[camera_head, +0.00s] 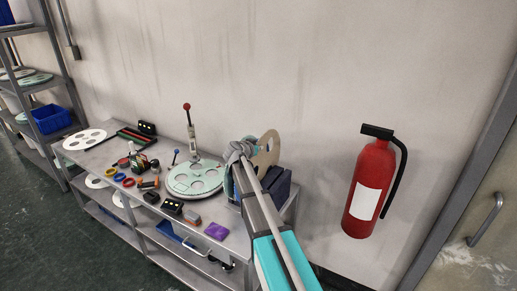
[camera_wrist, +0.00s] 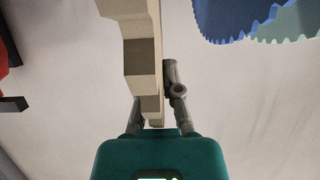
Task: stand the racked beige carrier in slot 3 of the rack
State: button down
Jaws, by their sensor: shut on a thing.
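My gripper (camera_head: 240,150) is shut on the beige carrier (camera_head: 269,150), a flat disc with holes, held upright on edge at the right end of the bench. In the wrist view the beige carrier (camera_wrist: 138,35) shows edge-on between the fingers (camera_wrist: 157,105). The dark rack (camera_head: 276,186) stands just below it, partly hidden by my arm. I cannot tell whether the carrier touches the rack, and its slots cannot be made out. A blue toothed carrier (camera_wrist: 228,18) and a pale green one (camera_wrist: 300,22) show at upper right in the wrist view.
A lapping plate with a pale green carrier (camera_head: 195,178) lies left of the rack. Tools, rings and small boxes crowd the bench's left. A white carrier (camera_head: 85,139) lies at the far left. A fire extinguisher (camera_head: 371,187) hangs on the wall at right.

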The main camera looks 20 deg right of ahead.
aim_at(258, 159)
jog(key=shift+f+b, duration=3.15)
jog(key=shift+f, duration=0.05)
dwell(0.6)
jog(key=c, duration=0.7)
grip_release()
jog(key=shift+r, duration=0.15)
notch_tip(258, 159, up, 13)
jog(key=p, duration=1.3)
jog(key=shift+r, duration=0.1)
jog(key=shift+s, duration=0.1)
